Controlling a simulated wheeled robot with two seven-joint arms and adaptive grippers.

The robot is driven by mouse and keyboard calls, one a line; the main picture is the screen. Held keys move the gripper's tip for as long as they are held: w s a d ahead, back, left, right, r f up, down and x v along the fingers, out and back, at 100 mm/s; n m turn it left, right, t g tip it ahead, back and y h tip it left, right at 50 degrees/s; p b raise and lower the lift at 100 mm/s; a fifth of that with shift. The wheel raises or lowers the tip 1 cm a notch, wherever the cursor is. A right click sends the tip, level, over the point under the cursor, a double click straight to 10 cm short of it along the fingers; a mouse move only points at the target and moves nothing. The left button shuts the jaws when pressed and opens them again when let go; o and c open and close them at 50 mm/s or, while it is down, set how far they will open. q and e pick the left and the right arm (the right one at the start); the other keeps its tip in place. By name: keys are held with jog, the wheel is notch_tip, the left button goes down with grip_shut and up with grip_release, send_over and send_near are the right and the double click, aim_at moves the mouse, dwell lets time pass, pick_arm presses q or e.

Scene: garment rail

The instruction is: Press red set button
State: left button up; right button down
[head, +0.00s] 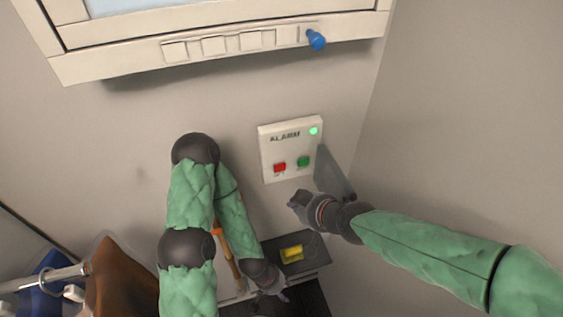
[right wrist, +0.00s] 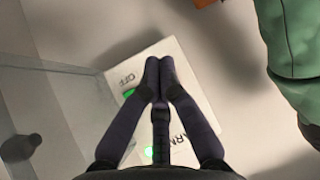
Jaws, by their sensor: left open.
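A white alarm panel (head: 292,148) is on the wall, with a red button (head: 279,168) at its lower left, a green button (head: 303,161) at its lower right and a lit green lamp (head: 313,131) at its top right. My right gripper (head: 295,200) is just below the panel in the head view. In the right wrist view my right gripper (right wrist: 159,62) has its fingertips together with nothing between them, in front of the panel (right wrist: 185,65). The green button (right wrist: 129,93) shows there beside the fingers; the red button does not show. My left gripper (head: 280,293) is open, low near the shelf.
A dark shelf (head: 312,262) with a yellow item (head: 292,252) lies below the panel. A clear plate (head: 331,174) stands right of the panel. A framed cabinet with a blue knob (head: 316,40) is above. Garments hang on a rail (head: 42,278) at lower left.

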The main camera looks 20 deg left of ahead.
jog(key=shift+w, duration=0.1)
jog(key=w+a+p, duration=0.1)
jog(key=w+a, duration=0.4)
jog(key=w, duration=0.2)
dwell(0.5)
jog(key=shift+w, duration=0.15)
dwell(1.2)
jog(key=shift+w+a, duration=0.2)
jog(key=shift+w, duration=0.1)
jog(key=shift+w+a, duration=0.2)
jog(key=shift+w, duration=0.1)
dwell(0.8)
jog(key=shift+s+d, duration=0.1)
jog(key=shift+s, duration=0.05)
jog(key=shift+s+d, duration=0.35)
jog(key=shift+s, duration=0.2)
dwell(0.4)
jog(key=shift+s+d+b, duration=0.35)
jog(key=shift+s+d, duration=0.35)
jog(key=shift+s, duration=0.35)
jog(key=shift+s+d+b, duration=0.3)
jog(key=shift+s+d, duration=0.4)
jog(key=shift+s, duration=0.3)
